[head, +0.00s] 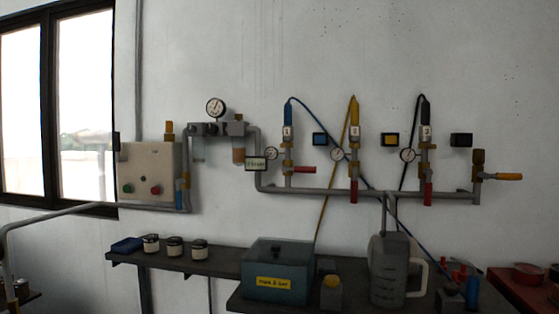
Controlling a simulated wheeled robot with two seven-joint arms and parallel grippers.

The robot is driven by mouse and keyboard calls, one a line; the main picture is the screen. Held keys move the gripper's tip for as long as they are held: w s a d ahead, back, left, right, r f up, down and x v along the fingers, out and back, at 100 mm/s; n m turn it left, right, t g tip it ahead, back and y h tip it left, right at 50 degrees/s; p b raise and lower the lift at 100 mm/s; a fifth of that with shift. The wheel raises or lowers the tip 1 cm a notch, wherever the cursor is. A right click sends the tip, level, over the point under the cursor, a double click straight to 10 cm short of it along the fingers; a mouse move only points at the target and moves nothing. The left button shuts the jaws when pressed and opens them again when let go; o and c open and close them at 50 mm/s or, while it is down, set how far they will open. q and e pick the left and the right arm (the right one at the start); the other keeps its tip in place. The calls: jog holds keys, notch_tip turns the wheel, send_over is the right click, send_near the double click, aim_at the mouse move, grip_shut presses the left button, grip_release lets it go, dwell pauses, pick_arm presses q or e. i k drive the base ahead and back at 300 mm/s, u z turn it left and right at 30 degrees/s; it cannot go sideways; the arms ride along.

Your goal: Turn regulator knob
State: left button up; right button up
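A filter and regulator unit (217,129) is mounted on the wall left of centre, with a round white gauge (215,107) above it. It has a dark block on top and two bowls hanging below, one clear (198,150) and one amber (239,155). A small dark cap (238,117) sits on its right end; I cannot tell whether this is the regulator knob. Neither of my grippers is in view.
A beige control box (150,172) with green and red buttons is to the left. A grey pipe (330,191) with several valves and gauges runs right. Below are a shelf (200,264) with jars, a teal box (277,270) and a grey jug (389,270).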

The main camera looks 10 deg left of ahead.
aim_at(211, 128)
jog(key=u, duration=0.25)
jog(key=k, duration=0.35)
jog(key=u, duration=0.9)
jog(key=k, duration=0.85)
jog(key=u, duration=0.85)
jog(key=i, duration=2.3)
jog(key=z, duration=1.4)
jog(key=i, duration=1.2)
jog(key=z, duration=1.25)
